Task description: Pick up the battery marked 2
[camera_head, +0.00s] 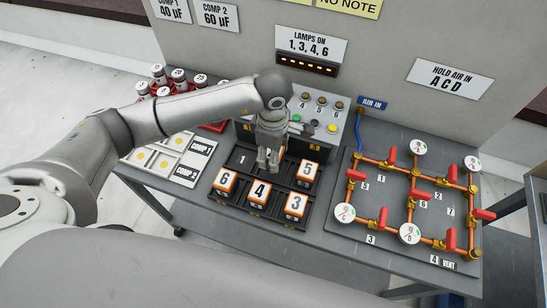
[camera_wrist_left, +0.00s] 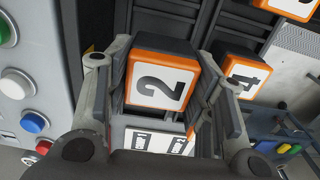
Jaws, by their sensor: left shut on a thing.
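The battery marked 2 (camera_wrist_left: 162,82) has a white face with an orange border and a dark body. In the left wrist view it sits between the two fingers of my left gripper (camera_wrist_left: 165,112), which is shut on it. In the head view the left gripper (camera_head: 268,163) points down over the back row of the dark battery tray (camera_head: 233,198) and mostly hides this battery. I cannot tell whether the battery has left its slot. My right gripper is not in view.
Batteries marked 6 (camera_head: 226,180), 4 (camera_head: 259,192), 3 (camera_head: 295,206) and 5 (camera_head: 308,172) stand close by in the tray. The spot labelled 1 (camera_head: 243,160) looks empty. A button panel (camera_head: 325,125) rises behind. Pipes with red valves (camera_head: 392,156) are at right.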

